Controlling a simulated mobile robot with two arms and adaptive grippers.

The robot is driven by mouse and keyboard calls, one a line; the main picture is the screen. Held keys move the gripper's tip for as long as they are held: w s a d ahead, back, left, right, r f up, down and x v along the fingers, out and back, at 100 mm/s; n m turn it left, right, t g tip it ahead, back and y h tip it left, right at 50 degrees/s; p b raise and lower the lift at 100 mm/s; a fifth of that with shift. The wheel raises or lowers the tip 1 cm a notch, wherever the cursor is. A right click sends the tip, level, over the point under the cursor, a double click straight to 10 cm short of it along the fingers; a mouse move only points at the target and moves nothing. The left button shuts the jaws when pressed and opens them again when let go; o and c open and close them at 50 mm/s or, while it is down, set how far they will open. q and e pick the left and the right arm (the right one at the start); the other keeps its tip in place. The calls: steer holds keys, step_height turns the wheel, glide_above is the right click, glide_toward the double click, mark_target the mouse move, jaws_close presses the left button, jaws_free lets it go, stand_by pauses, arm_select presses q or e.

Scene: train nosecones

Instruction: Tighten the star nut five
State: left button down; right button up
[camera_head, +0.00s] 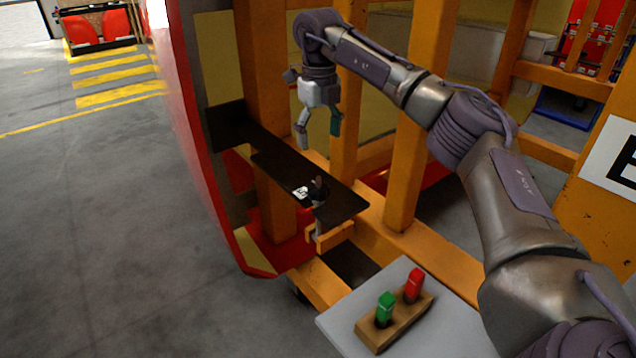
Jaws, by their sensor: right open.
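A dark star nut (319,188) sits upright near the front edge of a black plate (342,204) fixed to the orange frame. A white label with a mark, which looks like a 5, (301,193) lies just left of it. My right gripper (319,136) hangs above the plate with its fingers pointing down. It is open and empty, well clear of the star nut. My left gripper is not in view.
Orange posts (404,170) stand behind the plate, and a red nosecone panel (190,120) rises at the left. A grey surface (440,330) in front carries a wooden block (396,322) with a green tool (385,307) and a red tool (413,284). The floor at left is open.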

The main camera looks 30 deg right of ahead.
mark_target(318, 185)
step_height(318, 185, down, 12)
steer(key=shift+f+p, duration=0.1)
steer(key=shift+p, duration=1)
steer(key=shift+f, duration=0.5)
steer(key=shift+w, duration=0.1)
steer(key=c, duration=1.2)
steer(key=shift+o, duration=0.2)
